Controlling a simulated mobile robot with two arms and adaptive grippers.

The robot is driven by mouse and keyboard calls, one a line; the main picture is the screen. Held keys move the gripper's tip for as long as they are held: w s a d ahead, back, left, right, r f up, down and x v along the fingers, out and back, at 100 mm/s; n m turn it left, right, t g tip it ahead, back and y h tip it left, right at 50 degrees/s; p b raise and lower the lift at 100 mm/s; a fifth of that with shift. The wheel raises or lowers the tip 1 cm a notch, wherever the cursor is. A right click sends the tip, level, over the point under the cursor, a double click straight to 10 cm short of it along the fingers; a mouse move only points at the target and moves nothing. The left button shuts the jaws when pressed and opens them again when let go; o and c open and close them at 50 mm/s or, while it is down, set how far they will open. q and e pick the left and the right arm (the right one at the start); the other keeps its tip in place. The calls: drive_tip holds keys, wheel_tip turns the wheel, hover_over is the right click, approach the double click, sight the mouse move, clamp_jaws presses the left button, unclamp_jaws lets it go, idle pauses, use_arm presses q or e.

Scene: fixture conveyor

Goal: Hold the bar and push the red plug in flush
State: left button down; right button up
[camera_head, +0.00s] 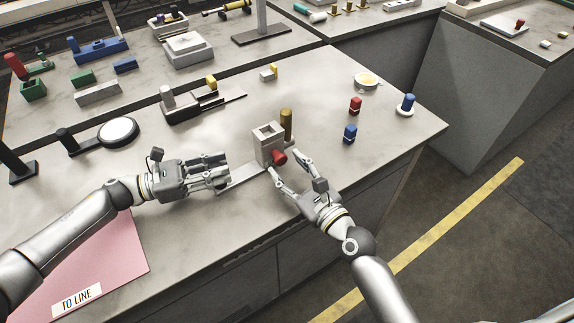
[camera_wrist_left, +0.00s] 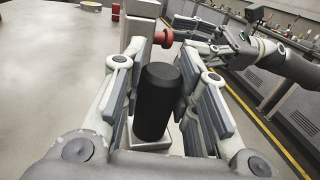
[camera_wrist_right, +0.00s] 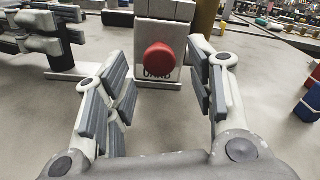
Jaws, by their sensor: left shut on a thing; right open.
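The grey fixture block (camera_head: 266,140) stands on a flat base plate (camera_head: 247,177) on the bench. The red plug (camera_head: 279,157) sticks out of its side; it also shows in the left wrist view (camera_wrist_left: 163,38) and the right wrist view (camera_wrist_right: 159,59). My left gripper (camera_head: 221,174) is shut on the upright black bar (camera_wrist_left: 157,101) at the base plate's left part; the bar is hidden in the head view. My right gripper (camera_head: 289,168) is open and empty, its fingers pointing at the block, with the plug between and just beyond the fingertips.
A brass cylinder (camera_head: 287,124) stands behind the block. A red piece (camera_head: 355,105), a blue piece (camera_head: 350,133) and a blue peg on a white ring (camera_head: 406,105) stand to the right. A pink mat (camera_head: 100,250) lies front left. The bench edge runs close to my right arm.

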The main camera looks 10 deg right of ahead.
drive_tip(key=shift+w+a, duration=0.3)
drive_tip(key=shift+w, duration=0.35)
drive_tip(key=shift+c, duration=0.3)
clamp_jaws()
